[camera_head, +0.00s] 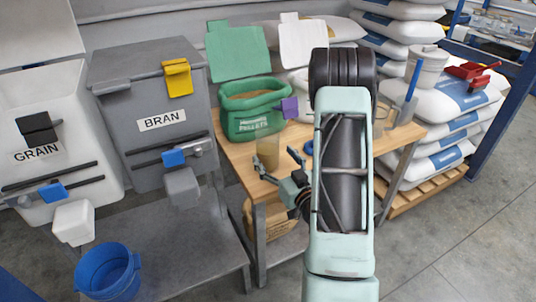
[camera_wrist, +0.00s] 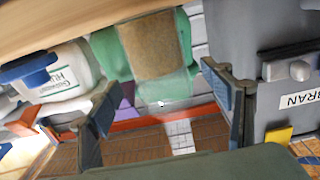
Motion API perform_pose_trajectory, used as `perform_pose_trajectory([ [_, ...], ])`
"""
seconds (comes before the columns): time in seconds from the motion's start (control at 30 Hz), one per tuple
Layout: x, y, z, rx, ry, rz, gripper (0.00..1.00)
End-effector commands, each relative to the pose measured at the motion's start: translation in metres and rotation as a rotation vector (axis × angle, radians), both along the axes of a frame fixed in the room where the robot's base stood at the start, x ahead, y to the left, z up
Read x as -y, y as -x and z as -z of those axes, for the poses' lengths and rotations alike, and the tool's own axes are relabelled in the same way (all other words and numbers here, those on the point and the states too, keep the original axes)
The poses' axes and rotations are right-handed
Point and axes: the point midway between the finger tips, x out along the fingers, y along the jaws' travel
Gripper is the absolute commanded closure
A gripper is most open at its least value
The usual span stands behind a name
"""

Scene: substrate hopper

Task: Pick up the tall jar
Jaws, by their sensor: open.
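The tall jar (camera_head: 267,150) is a clear cylinder with tan-brown contents. It stands upright near the front left edge of the wooden table (camera_head: 240,160). My gripper (camera_head: 284,168) is open and empty, just right of the jar in the head view, with its fingers pointing toward it. In the wrist view, which is turned over, the jar (camera_wrist: 155,48) appears between and beyond the two open fingers (camera_wrist: 165,92). I cannot tell whether either finger touches it. My arm hides part of the table in the head view.
A green pellets sack (camera_head: 250,125) with a purple scoop (camera_head: 289,107) stands behind the jar. The grey bran bin (camera_head: 160,90) is left of the table. Stacked sacks (camera_head: 440,105) stand right.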

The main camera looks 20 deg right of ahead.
Motion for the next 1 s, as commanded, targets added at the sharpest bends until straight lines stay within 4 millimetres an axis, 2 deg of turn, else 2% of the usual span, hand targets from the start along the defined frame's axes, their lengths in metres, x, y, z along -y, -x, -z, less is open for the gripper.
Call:
perform_pose_trajectory([
  [0.3,-0.001,-0.044,0.003,0.002,0.002,-0.004,0.27],
  [0.4,-0.001,-0.05,0.002,0.002,0.002,-0.003,0.27],
  [0.63,0.0,-0.051,0.002,0.0,0.002,-0.002,0.28],
  [1.0,0.0,-0.05,0.002,0.0,0.002,-0.002,0.69],
])
